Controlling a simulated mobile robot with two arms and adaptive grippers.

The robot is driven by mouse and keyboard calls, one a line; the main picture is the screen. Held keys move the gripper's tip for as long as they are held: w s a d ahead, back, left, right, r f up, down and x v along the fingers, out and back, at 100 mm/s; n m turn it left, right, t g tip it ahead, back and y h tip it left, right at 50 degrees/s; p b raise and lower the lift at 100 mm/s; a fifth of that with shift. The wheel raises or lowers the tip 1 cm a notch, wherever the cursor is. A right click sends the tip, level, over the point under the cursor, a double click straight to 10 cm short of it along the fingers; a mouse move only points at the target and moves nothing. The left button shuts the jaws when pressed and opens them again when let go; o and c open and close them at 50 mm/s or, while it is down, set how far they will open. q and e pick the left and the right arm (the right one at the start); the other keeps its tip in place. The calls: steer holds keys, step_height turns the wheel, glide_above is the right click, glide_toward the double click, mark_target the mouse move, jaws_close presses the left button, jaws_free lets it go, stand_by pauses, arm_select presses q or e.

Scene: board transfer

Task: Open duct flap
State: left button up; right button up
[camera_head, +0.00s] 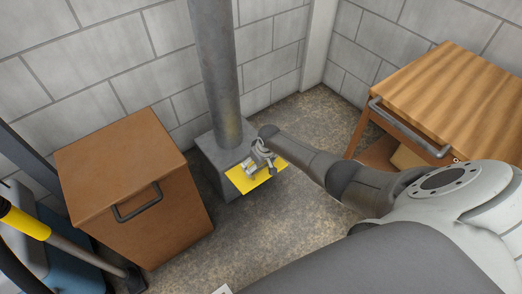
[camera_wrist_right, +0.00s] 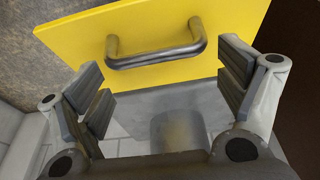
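The duct is a grey vertical pipe (camera_head: 215,70) that runs down into a grey box (camera_head: 212,172) on the floor. Its yellow flap (camera_head: 238,178) juts out from the front of the box; I cannot tell its exact angle. In the right wrist view the flap (camera_wrist_right: 255,20) fills the top, with a dark grey bar handle (camera_wrist_right: 155,60) on its face. My right gripper (camera_head: 262,158) is over the flap. In the wrist view the gripper (camera_wrist_right: 163,75) is open, its fingers apart on either side of the handle, not touching it. My left gripper is not in view.
A brown cabinet (camera_head: 120,160) with a dark handle stands left of the duct. A wooden table (camera_head: 450,85) with a bar handle stands at the right. A blue bin (camera_head: 75,262) and a yellow-gripped tool (camera_head: 25,222) are at the far left. Some floor is clear before the duct.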

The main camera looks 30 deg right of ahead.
steer(key=shift+o, duration=0.2)
steer(key=shift+s+f, duration=0.2)
steer(key=shift+s+d, duration=0.1)
steer(key=shift+s, duration=0.15)
steer(key=v, duration=1.2)
steer(key=shift+w, duration=0.15)
